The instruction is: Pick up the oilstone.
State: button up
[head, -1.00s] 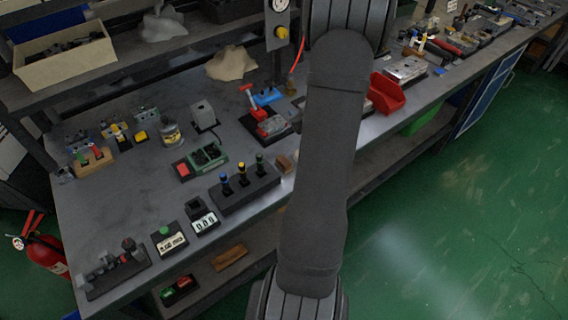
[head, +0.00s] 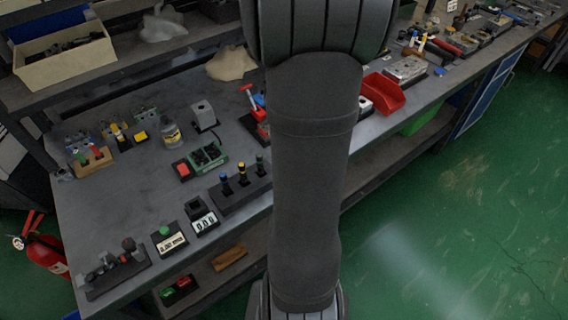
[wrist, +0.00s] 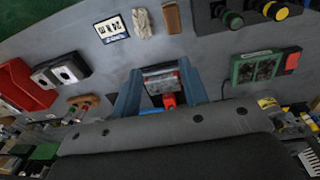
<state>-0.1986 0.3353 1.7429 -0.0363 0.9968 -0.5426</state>
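A small brown block (wrist: 172,17), which looks like the oilstone, lies on the grey bench at the top edge of the wrist view. A pale, rough grey-white piece lies to its left. In the head view the brown block is hidden behind my arm. My gripper (wrist: 160,68) shows in the wrist view as two blue-grey fingers set apart. It is open and away from the brown block. A grey metal vise-like device with a red part (wrist: 164,84) shows between the fingers; I see no grip on it. The head view does not show my gripper.
A black block with several coloured plungers (head: 240,188) stands beside the brown block's place. A green-framed unit (head: 207,157) and a red bin (head: 382,93) are also on the bench. A white counter plate (wrist: 111,28) lies left of the pale piece.

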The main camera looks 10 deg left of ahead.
jog(key=shift+g, duration=0.4)
jog(key=f, duration=0.5)
jog(key=s+f, duration=0.1)
jog(key=f, duration=1)
jog(key=shift+s+a+f, duration=0.15)
jog(key=shift+s+a, duration=0.25)
jog(key=shift+c, duration=0.4)
jog(key=c, duration=0.7)
